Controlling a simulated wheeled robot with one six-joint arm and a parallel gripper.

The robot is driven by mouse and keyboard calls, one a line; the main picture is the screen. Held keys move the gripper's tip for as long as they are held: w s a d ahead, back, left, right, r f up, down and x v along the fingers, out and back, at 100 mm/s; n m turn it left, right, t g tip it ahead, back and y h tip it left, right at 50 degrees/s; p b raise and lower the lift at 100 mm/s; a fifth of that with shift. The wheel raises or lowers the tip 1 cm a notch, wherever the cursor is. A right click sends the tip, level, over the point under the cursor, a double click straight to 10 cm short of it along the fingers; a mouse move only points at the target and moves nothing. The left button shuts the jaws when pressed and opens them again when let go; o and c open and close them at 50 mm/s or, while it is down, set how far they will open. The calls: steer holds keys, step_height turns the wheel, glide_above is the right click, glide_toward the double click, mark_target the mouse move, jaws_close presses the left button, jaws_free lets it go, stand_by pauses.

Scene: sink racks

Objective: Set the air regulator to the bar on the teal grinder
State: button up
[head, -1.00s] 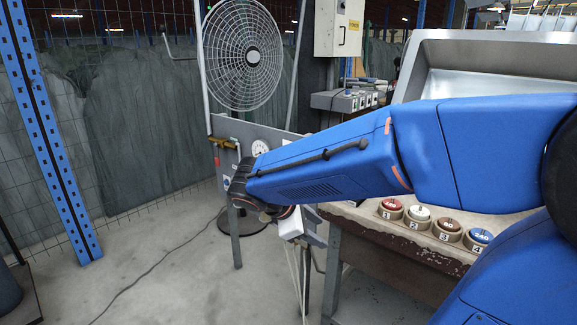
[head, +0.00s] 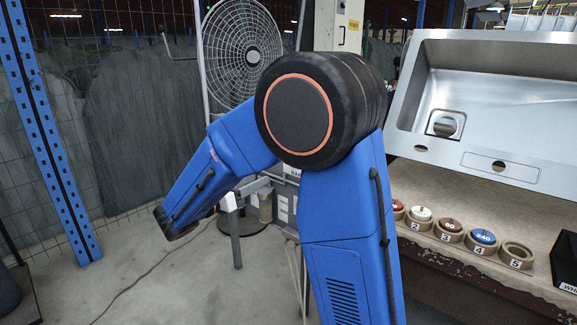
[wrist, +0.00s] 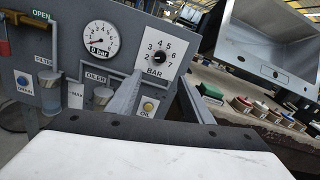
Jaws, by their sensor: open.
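The air regulator (wrist: 158,57) shows in the wrist view as a white square dial marked BAR, with numbers around a small dark knob. The knob's setting is too small to read. My gripper (wrist: 163,80) is open, its two grey fingers reaching toward the dial's lower part, with nothing between them. Whether they touch it I cannot tell. A round white pressure gauge (wrist: 100,40) is left of the dial, its needle toward the lower left. A small dark green thing (wrist: 210,91) lies to the right; I cannot tell whether it is the teal grinder. No bar label is readable on it.
In the head view, a steel sink (head: 480,90) and numbered discs (head: 450,226) are right of my arm. A fan (head: 240,50) stands behind.

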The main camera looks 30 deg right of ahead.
steer(key=x, duration=1.7)
steer(key=shift+s+f, duration=0.1)
steer(key=c, duration=1.1)
